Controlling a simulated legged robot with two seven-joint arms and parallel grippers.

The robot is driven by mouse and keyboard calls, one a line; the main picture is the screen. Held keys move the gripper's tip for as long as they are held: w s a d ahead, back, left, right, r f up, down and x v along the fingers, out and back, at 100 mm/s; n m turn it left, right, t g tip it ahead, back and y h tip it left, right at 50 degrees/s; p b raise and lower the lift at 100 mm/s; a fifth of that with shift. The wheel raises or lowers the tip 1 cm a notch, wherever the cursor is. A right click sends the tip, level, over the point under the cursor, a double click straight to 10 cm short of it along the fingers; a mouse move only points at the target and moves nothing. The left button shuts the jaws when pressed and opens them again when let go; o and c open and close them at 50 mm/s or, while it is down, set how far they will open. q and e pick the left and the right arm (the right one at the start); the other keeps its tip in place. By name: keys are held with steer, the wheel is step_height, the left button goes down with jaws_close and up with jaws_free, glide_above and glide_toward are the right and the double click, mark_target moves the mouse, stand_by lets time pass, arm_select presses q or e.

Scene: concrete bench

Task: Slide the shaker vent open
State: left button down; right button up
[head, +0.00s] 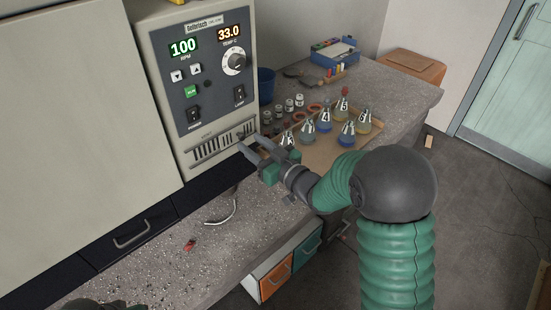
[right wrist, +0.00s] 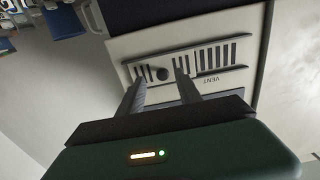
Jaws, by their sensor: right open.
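The shaker (head: 215,55) is a beige cabinet with a dark control panel showing 100 and 33.0. Its vent (head: 212,147), a row of dark slots in a grey frame, is low on the front. In the right wrist view the vent (right wrist: 218,58) appears upside down, with a round dark knob (right wrist: 162,74) among its slots. My right gripper (head: 251,144) is open at the vent's right end. In the right wrist view its fingertips (right wrist: 159,74) lie on either side of the knob; I cannot tell whether they touch it.
A tray (head: 335,153) with several flasks stands right of the shaker, near small jars and a blue cup (head: 266,85). A blue rack (head: 333,52) is farther back. A curved metal piece (head: 222,213) and a red scrap (head: 190,244) lie on the bench front, otherwise mostly clear.

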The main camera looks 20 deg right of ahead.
steer(key=v, duration=1.4)
steer(key=shift+d, duration=0.15)
steer(key=shift+w, duration=0.15)
steer(key=s+a+f+m+g+h+p, duration=0.2)
steer(key=s+g+h+p, duration=0.1)
steer(key=s+g+p, duration=0.2)
steer(key=s+a+f+m+g+h+p, duration=0.2)
steer(key=s+g+p, duration=0.4)
steer(key=s+g, duration=0.3)
steer(key=shift+s+a+f+h, duration=0.35)
steer(key=shift+s+f+h, duration=0.25)
steer(key=shift+s, duration=0.05)
stand_by(0.3)
